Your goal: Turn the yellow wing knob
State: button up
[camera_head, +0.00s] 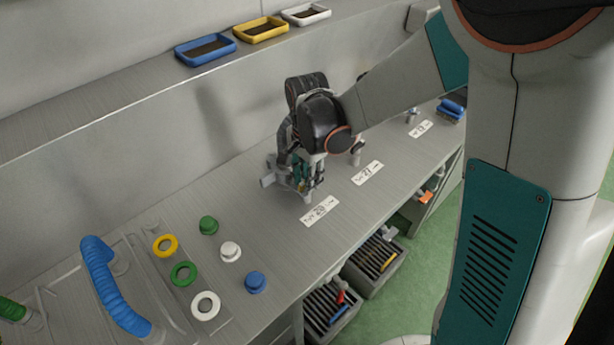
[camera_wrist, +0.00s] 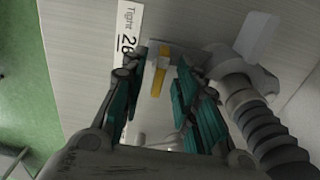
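The yellow wing knob (camera_wrist: 159,72) shows in the wrist view as a narrow yellow bar on a grey fitting (camera_wrist: 180,48). It lies between the fingers of my gripper (camera_wrist: 154,73). The fingers are apart, with a visible gap on each side of the knob. In the head view my gripper (camera_head: 303,186) points down at the bench, just behind a white label card (camera_head: 320,211). There the gripper mostly hides the knob. The card also shows in the wrist view (camera_wrist: 128,45), with "Tight" and a number on it.
A grey pipe fitting (camera_wrist: 243,92) with a dark ribbed hose (camera_wrist: 268,135) is right of the fingers in the wrist view. Another fitting (camera_head: 356,152) stands farther along the bench. Crates (camera_head: 375,268) sit below.

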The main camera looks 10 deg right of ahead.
notch_tip(320, 180, up, 12)
dwell(0.5)
